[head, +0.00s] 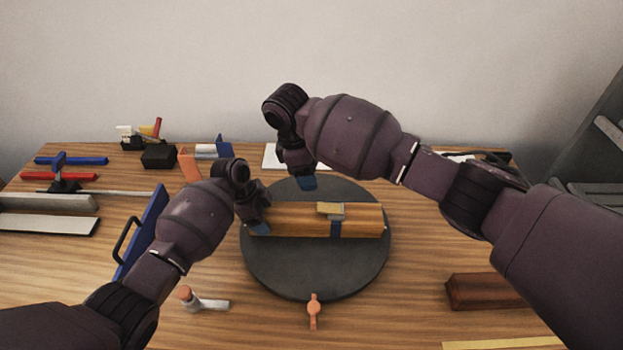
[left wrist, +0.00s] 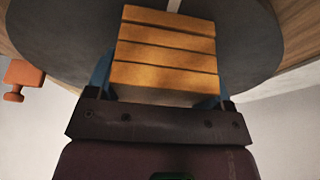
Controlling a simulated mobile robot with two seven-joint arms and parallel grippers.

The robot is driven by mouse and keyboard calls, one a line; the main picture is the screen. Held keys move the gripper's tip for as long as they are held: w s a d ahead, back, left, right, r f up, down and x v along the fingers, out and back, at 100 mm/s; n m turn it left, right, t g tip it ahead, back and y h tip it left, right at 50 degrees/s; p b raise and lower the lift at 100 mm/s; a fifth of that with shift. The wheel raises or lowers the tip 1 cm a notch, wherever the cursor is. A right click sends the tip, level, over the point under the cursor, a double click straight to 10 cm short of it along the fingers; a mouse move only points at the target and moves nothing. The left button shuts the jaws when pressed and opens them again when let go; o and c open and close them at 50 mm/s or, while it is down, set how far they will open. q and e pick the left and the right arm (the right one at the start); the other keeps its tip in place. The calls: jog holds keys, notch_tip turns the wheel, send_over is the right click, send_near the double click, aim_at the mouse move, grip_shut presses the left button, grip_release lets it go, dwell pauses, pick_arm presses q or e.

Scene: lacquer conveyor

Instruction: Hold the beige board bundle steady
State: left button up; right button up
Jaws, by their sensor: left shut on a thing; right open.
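The beige board bundle (head: 360,220) lies across the dark round turntable (head: 315,275), with a yellow and grey piece (head: 330,210) on its top and a blue patch on its front side below that. My left gripper (head: 258,222) is shut on the left end of the bundle. In the left wrist view the stacked boards (left wrist: 165,47) sit between my blue fingertips (left wrist: 160,88). My right gripper (head: 305,182) is open and empty, above the turntable's back part, behind the bundle and apart from it. Its fingers are partly hidden by its wrist.
An orange lever (head: 314,312) sticks out at the turntable's front. A dark red block (head: 485,291) lies at the right. Tools and bars crowd the far left.

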dwell(0.3)
pick_arm(q)
jog(key=o, duration=0.8)
jog(key=shift+r, duration=0.1)
